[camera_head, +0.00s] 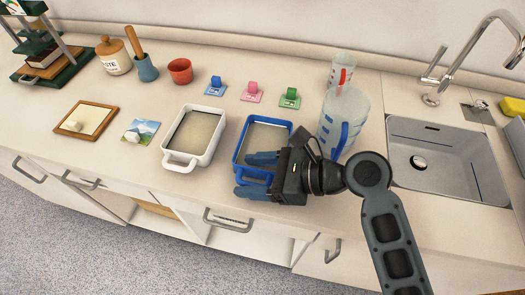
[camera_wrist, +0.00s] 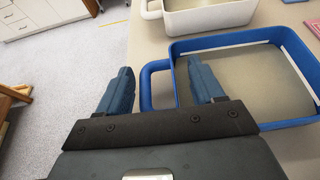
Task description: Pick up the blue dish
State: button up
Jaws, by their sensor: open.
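The blue dish (camera_head: 241,138) is a rectangular dish with a blue rim and a pale inside, on the counter right of the white dish. It also shows in the wrist view (camera_wrist: 226,40), with its loop handle (camera_wrist: 148,82) toward my gripper. My gripper (camera_head: 243,174) is open at the dish's near end. In the wrist view my gripper (camera_wrist: 163,80) has the handle between its fingers, the right finger over the dish's inside edge and the left finger outside the handle. Whether the fingers touch the dish cannot be told. My gripper hides part of the dish's near side in the head view.
The white dish (camera_head: 184,161) stands close left. A clear jug (camera_head: 344,112) with a blue handle stands close right of the dish, near my wrist. Small coloured clip stands (camera_head: 252,93) sit behind. The sink (camera_head: 450,165) is at right; the counter's front edge is close.

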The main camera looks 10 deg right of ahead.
grip_shut()
dwell(0.5)
jog(key=shift+r, duration=0.15)
notch_tip(320, 180, up, 10)
jog(key=shift+p, duration=0.4)
dwell(0.7)
